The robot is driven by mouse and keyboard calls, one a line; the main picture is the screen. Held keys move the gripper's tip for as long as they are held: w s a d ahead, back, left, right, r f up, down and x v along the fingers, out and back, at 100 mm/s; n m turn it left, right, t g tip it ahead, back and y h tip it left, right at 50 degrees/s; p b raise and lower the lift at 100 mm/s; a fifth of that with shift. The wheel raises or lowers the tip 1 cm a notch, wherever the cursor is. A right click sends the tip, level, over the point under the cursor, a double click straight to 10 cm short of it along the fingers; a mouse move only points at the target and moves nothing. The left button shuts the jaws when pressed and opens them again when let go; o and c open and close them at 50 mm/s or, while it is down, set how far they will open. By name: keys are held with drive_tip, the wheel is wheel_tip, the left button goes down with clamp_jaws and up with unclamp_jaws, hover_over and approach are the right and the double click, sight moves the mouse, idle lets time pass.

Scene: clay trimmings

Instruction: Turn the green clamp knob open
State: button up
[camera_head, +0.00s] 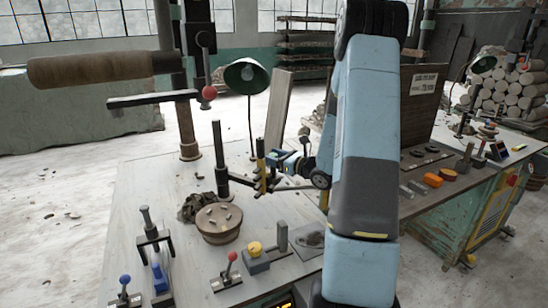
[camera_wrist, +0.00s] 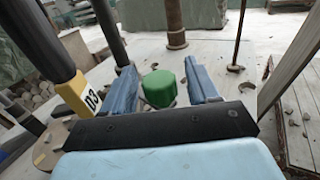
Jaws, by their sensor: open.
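The green clamp knob (camera_wrist: 159,88) shows in the wrist view as a faceted green block between the two blue fingers of my gripper (camera_wrist: 162,86). Gaps show on both sides of it, so the fingers appear apart from it. I cannot tell how deep it sits between them. In the head view my gripper (camera_head: 283,160) is above the bench, beside a black post with a yellow part (camera_head: 261,166). I cannot make out the green knob in the head view; the post or my gripper may hide it.
A yellow-banded post (camera_wrist: 76,94) stands close on the left in the wrist view. The bench (camera_head: 150,185) carries a round clay-topped disc (camera_head: 218,223), a yellow knob on a blue block (camera_head: 255,248), a red-knobbed lever (camera_head: 231,258) and a green lamp (camera_head: 246,76). A board (camera_head: 278,110) stands behind.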

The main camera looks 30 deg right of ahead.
drive_tip(key=c, duration=0.9)
drive_tip(key=shift+d, duration=0.1)
drive_tip(key=shift+c, duration=0.2)
drive_tip(key=shift+m+t+h, duration=0.3)
drive_tip(key=shift+h, duration=0.1)
drive_tip(key=shift+m+t+h, duration=0.4)
drive_tip(key=shift+m+h, duration=0.4)
drive_tip(key=shift+h, duration=0.4)
drive_tip(key=shift+m+t+h, duration=0.4)
drive_tip(key=shift+m+h, duration=1.3)
drive_tip(key=shift+h, duration=0.9)
